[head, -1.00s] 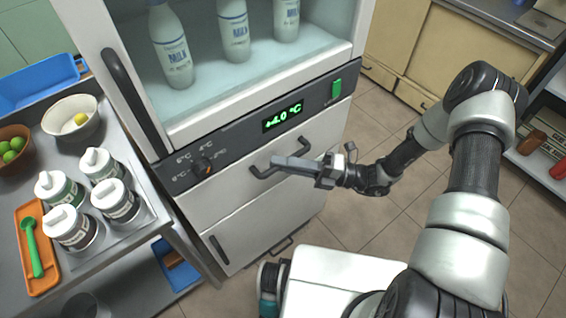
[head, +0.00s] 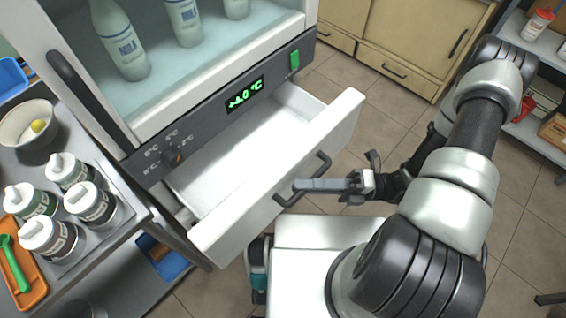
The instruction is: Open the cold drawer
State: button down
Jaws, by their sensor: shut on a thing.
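The cold drawer (head: 240,150) is a white drawer below the fridge's control panel. It stands pulled well out, and its white interior looks empty. Its dark bar handle (head: 322,166) is on the front face. My gripper (head: 300,187) is at the left part of the handle, shut on it. The finger pads hide part of the handle.
The white fridge (head: 285,22) holds milk bottles (head: 125,42) behind its glass. Its panel (head: 205,125) reads +4.0 °C and has a knob. A metal cart (head: 120,215) with lidded jars (head: 92,204) stands at the left. Tiled floor (head: 395,110) is clear right of the drawer.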

jog(key=shift+s+d, duration=0.9)
jog(key=shift+d, duration=0.2)
jog(key=shift+s+d, duration=0.9)
jog(key=shift+d, duration=0.15)
jog(key=c, duration=1.7)
grip_release()
jog(key=d, duration=0.5)
jog(key=w+d+f+b, duration=0.1)
jog(key=d, duration=0.5)
jog(key=d+f, duration=0.1)
jog(key=d, duration=0.5)
jog(key=shift+w+d+f, duration=0.1)
jog(key=shift+w+f, duration=0.05)
jog(key=shift+w, duration=0.1)
jog(key=shift+d, duration=0.1)
